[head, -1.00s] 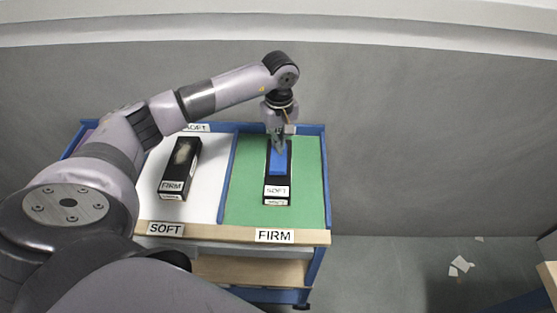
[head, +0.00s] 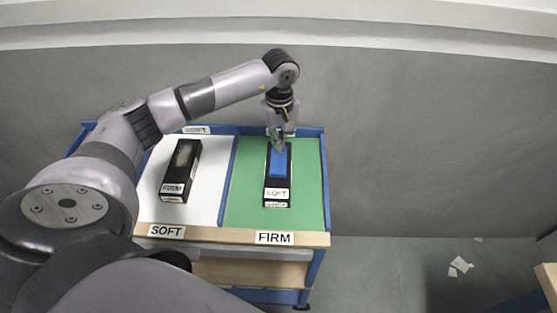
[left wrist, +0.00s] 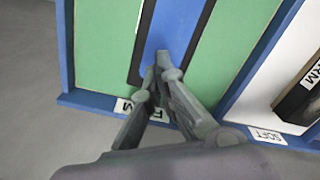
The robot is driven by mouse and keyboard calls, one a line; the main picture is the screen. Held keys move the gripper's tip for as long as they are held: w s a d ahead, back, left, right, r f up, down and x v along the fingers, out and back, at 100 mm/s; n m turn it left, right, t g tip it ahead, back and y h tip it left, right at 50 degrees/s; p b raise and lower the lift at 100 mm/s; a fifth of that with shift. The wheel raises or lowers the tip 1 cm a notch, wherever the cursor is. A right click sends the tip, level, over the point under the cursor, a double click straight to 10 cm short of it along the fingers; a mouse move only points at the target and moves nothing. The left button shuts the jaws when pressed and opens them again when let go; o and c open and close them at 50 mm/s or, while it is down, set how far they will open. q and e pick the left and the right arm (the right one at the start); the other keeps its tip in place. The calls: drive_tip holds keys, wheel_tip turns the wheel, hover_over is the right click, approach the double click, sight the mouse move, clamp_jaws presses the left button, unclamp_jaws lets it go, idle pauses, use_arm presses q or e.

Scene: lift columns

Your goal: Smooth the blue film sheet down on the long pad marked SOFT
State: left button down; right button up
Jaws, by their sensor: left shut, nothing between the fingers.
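The long black pad marked SOFT (head: 277,193) lies on the green surface, in the compartment whose front label reads FIRM. The blue film sheet (head: 277,167) lies along the pad's top. In the left wrist view the blue sheet (left wrist: 178,22) runs up from my fingertips. My left gripper (head: 278,150) is shut and empty, pointing down at the far end of the sheet. Its fingertips (left wrist: 163,68) are at or just above the sheet; I cannot tell whether they touch. They hide part of the sheet's far end. My right gripper is not in view.
A second black pad marked FIRM (head: 181,170) lies on the white surface (head: 207,200) to the left. A blue divider (head: 227,180) separates the two surfaces. The cart has a blue rim and a wooden front edge (head: 205,233). Grey wall stands behind.

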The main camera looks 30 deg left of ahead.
use_arm(q)
wheel_tip(320, 180, up, 7)
drive_tip(key=p, duration=0.3)
